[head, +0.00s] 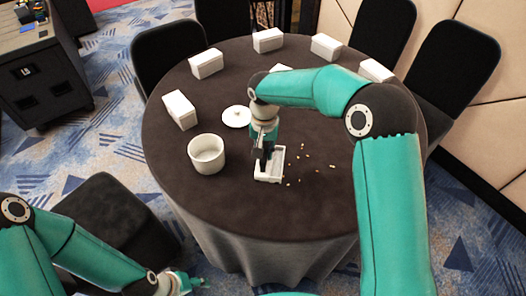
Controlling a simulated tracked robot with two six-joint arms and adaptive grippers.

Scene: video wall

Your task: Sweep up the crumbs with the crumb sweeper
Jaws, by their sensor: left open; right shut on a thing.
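The crumb sweeper (268,178) is a small white tray-like tool on the dark round table (240,205). My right gripper (263,160) is shut on the crumb sweeper from above, and partly hides it. Several small pale crumbs (305,156) lie scattered on the cloth to the right of the sweeper, and a few are close to its right edge. My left gripper (190,283) is open and empty, low at the front left, off the table's edge.
A white round pot (207,153) stands left of the sweeper, with a white lid-like disc (237,117) behind it. Several white boxes (207,64) stand around the far rim. Dark chairs (456,65) surround the table. The front of the tabletop is clear.

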